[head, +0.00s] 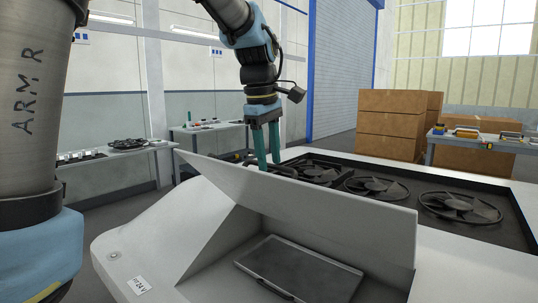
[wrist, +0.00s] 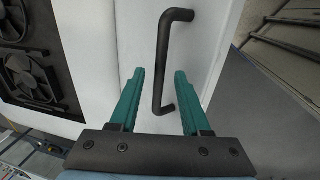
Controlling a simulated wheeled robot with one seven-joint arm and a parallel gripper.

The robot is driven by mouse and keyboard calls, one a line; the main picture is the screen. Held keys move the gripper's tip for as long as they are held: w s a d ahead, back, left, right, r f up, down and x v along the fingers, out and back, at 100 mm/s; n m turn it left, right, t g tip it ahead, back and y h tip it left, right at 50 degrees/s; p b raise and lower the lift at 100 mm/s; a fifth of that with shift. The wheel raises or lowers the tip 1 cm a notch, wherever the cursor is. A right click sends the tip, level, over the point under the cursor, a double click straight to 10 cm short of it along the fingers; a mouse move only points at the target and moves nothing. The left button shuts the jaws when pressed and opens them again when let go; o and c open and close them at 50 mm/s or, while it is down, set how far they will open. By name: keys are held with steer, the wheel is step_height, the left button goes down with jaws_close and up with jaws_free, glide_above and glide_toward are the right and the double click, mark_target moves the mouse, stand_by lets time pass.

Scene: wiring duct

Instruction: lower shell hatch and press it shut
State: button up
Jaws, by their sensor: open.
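The shell hatch (head: 320,205) is a light grey panel that stands raised and tilted over an open compartment in the white shell (head: 155,225). A black bar handle (wrist: 163,70) is fixed to the hatch's outer face, which shows in the wrist view (wrist: 195,45). My gripper (head: 264,165) is behind the raised hatch in the head view, pointing down, with its fingertips partly hidden. In the wrist view my gripper (wrist: 159,75) is open. Its teal fingers stand on either side of the handle's lower part, with gaps to both.
A dark flat case with a handle (head: 300,268) lies inside the compartment. Several black fans (head: 375,188) sit in a recessed tray beyond the hatch. Cardboard boxes (head: 390,125) and side benches (head: 215,137) stand farther back. The space above the shell's right side looks free.

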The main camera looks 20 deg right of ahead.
jaws_close()
stand_by(0.3)
stand_by(1.1)
